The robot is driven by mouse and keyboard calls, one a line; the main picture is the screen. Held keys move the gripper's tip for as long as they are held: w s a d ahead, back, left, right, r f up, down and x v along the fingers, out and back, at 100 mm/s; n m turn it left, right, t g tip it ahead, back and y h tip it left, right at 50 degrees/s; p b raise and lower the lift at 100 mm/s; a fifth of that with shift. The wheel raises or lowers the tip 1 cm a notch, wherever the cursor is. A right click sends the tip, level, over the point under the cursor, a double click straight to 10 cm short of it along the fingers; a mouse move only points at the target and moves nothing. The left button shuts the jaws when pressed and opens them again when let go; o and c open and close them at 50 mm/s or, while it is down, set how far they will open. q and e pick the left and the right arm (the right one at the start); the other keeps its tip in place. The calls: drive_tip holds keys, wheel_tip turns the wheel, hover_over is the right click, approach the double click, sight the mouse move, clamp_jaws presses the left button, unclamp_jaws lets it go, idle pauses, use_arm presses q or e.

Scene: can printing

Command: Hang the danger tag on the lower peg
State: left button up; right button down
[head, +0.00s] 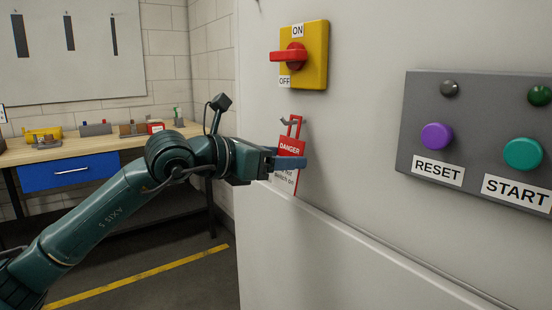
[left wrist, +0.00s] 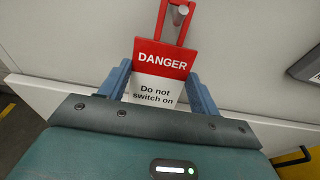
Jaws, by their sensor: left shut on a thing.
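The danger tag (head: 291,148) is a red and white plate with a red loop at its top, upright against the pale cabinet front. My left gripper (head: 292,162) is shut on the tag, with blue fingers at its sides in the left wrist view (left wrist: 160,76). The grey peg (head: 287,121) is at the loop's height, below the switch. In the left wrist view the peg (left wrist: 179,14) shows within the loop's opening. Whether the loop rests on the peg, I cannot tell. My right gripper is in neither view.
A yellow switch plate (head: 317,55) with a red handle (head: 289,56) is above the peg. A grey button panel (head: 480,135) is to the right. A workbench (head: 95,145) with a blue drawer stands at the back left. The cabinet's lower front (head: 330,260) has a ledge.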

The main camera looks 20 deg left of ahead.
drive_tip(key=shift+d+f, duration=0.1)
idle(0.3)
use_arm(q)
drive_tip(key=o, duration=1)
drive_tip(key=shift+o, duration=0.2)
drive_tip(key=b+v, duration=0.2)
drive_tip(key=v, duration=1.1)
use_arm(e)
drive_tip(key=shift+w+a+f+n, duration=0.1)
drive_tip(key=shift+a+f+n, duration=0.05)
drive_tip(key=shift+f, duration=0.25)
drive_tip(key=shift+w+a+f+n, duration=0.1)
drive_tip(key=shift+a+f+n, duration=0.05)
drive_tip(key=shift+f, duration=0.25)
